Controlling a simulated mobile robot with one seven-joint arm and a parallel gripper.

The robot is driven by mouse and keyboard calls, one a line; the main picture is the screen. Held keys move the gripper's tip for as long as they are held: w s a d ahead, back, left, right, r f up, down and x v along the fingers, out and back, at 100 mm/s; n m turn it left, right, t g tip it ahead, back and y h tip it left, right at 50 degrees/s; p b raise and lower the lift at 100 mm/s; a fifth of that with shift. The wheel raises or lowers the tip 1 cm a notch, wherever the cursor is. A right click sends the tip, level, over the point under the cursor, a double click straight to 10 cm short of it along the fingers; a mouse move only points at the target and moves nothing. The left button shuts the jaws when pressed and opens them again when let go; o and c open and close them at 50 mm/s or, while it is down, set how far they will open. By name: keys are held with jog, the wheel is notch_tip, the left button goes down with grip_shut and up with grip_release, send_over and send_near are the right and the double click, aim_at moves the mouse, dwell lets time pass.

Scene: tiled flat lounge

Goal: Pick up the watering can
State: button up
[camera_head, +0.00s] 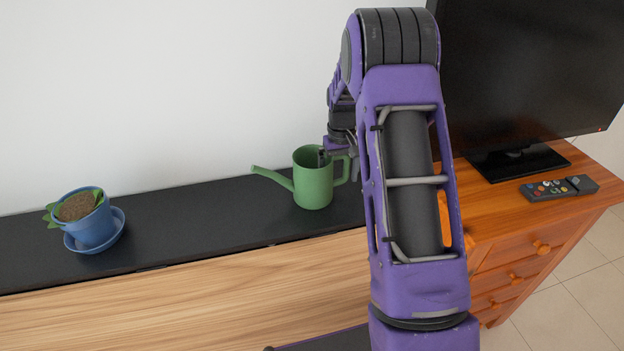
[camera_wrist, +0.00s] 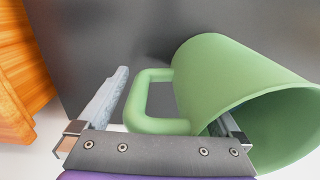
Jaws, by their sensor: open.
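The green watering can (camera_head: 313,180) stands upright on the black shelf top (camera_head: 190,228), its spout pointing left and its handle right. In the wrist view the can (camera_wrist: 225,75) fills the right side, with its handle (camera_wrist: 137,103) between my fingers. My gripper (camera_head: 338,158) is open at the can's rim and handle; it also shows in the wrist view (camera_wrist: 168,100). One finger is on the outer side of the handle. The other reaches into the can's mouth, its tip hidden by the wall. I cannot tell whether either finger touches the can.
A blue pot with a plant (camera_head: 88,218) stands on a blue saucer (camera_head: 113,238) at the left of the shelf. At right, a television (camera_head: 530,70) and a remote (camera_head: 558,187) are on an orange wooden cabinet (camera_head: 500,225). A white wall (camera_head: 170,90) rises behind.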

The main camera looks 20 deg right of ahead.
jog(key=c, duration=1.6)
jog(key=shift+r, duration=0.1)
